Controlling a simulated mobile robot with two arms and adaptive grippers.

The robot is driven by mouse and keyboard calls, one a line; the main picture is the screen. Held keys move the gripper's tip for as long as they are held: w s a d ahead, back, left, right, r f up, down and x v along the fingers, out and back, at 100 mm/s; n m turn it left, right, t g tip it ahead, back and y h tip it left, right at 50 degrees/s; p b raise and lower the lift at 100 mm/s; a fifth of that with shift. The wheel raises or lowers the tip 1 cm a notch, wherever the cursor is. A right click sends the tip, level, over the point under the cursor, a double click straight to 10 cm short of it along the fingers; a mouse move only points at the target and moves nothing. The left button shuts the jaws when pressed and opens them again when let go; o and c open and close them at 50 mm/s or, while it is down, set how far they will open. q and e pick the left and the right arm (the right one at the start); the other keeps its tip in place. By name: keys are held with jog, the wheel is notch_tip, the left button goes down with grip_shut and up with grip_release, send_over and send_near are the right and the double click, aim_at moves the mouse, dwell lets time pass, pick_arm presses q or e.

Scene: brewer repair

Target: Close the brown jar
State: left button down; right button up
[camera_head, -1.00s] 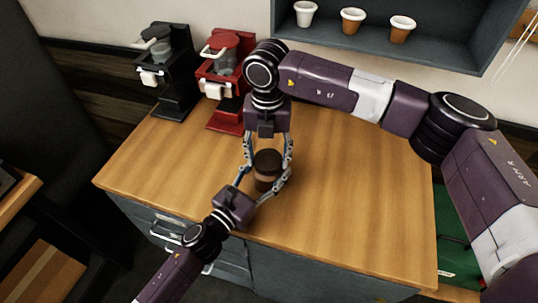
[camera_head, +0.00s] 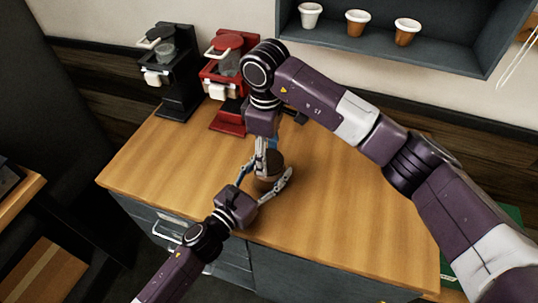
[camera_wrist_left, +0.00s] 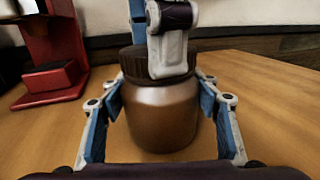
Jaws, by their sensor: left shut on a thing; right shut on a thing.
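The brown jar (camera_wrist_left: 162,115) stands upright on the wooden counter, its dark ridged lid (camera_wrist_left: 132,62) sitting on top. It also shows in the head view (camera_head: 265,184), partly hidden by the grippers. My left gripper (camera_head: 268,177) is shut around the jar's body from the front left, one finger on each side. My right gripper (camera_head: 263,163) points down from above and is shut on the lid. One of its fingers (camera_wrist_left: 172,50) covers part of the lid in the left wrist view. The lid's far side is hidden.
A red brewer (camera_head: 226,85) and a black brewer (camera_head: 172,75) stand at the counter's back left. A wall shelf (camera_head: 440,50) with several cups hangs behind. The counter (camera_head: 340,215) is clear on the right.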

jog(key=shift+a+m, duration=0.25)
jog(key=shift+m, duration=0.45)
jog(key=shift+d+m, duration=0.3)
jog(key=shift+d, duration=0.1)
jog(key=o, duration=0.9)
jog(key=shift+s+d, duration=0.1)
jog(key=shift+c, duration=0.3)
